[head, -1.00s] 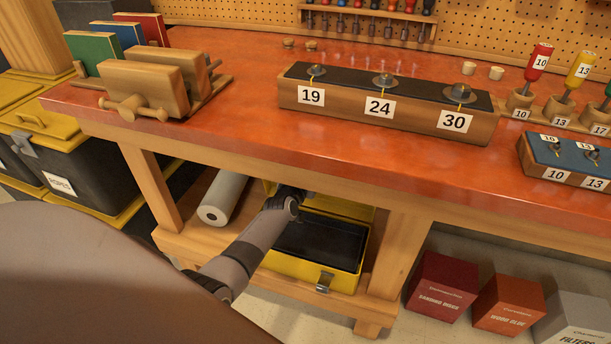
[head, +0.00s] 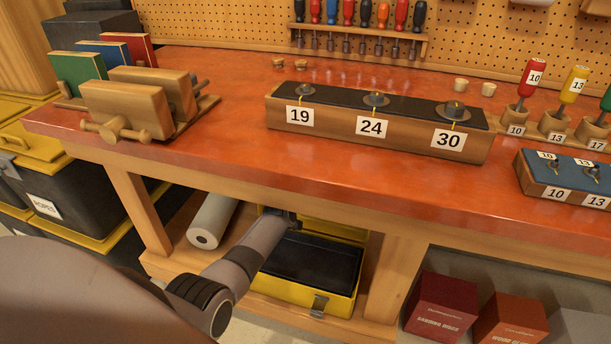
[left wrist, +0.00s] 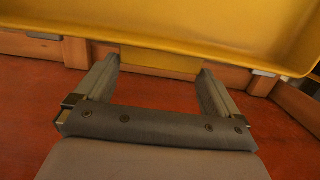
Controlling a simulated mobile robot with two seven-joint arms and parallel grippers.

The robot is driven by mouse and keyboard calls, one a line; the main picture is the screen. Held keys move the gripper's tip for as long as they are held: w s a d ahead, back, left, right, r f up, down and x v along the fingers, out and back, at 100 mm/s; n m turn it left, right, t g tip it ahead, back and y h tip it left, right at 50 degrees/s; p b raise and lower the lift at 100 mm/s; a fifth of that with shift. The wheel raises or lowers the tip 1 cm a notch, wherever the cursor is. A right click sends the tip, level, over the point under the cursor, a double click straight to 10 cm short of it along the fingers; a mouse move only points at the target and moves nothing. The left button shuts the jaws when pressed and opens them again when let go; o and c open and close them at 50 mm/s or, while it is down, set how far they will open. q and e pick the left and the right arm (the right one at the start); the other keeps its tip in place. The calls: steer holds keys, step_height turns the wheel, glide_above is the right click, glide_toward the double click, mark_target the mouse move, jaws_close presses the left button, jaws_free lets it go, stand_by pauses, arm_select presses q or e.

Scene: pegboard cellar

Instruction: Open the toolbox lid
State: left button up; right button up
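The toolbox (head: 287,289) is yellow with a dark interior and sits on the low shelf under the workbench. Its lid (head: 340,229) stands raised at the back, and its upper part is hidden by the bench edge. A metal latch (head: 319,305) shows on the front. My left arm reaches in from the left above the toolbox, with the left gripper mostly hidden under the bench edge. In the left wrist view the left gripper (left wrist: 158,70) has its fingers apart, close to a broad yellow panel (left wrist: 230,28), apparently the lid. A yellow tab (left wrist: 160,63) shows between the fingertips; contact is unclear.
The workbench (head: 210,155) overhangs the toolbox, and a bench leg (head: 396,278) stands just right of it. A white roll (head: 212,220) lies to its left on the shelf. Boxes (head: 441,305) stand on the floor at right.

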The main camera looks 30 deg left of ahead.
arm_select(q)
steer(key=shift+r, duration=0.35)
steer(key=p+v, duration=0.3)
steer(key=v, duration=0.4)
arm_select(e)
steer(key=shift+s+d+r, duration=0.1)
steer(key=shift+d+r, duration=0.1)
steer(key=shift+r, duration=0.4)
steer(key=shift+d+r, duration=0.15)
steer(key=shift+r, duration=0.4)
arm_select(q)
steer(key=shift+r, duration=0.1)
arm_select(e)
steer(key=shift+s+f, duration=0.1)
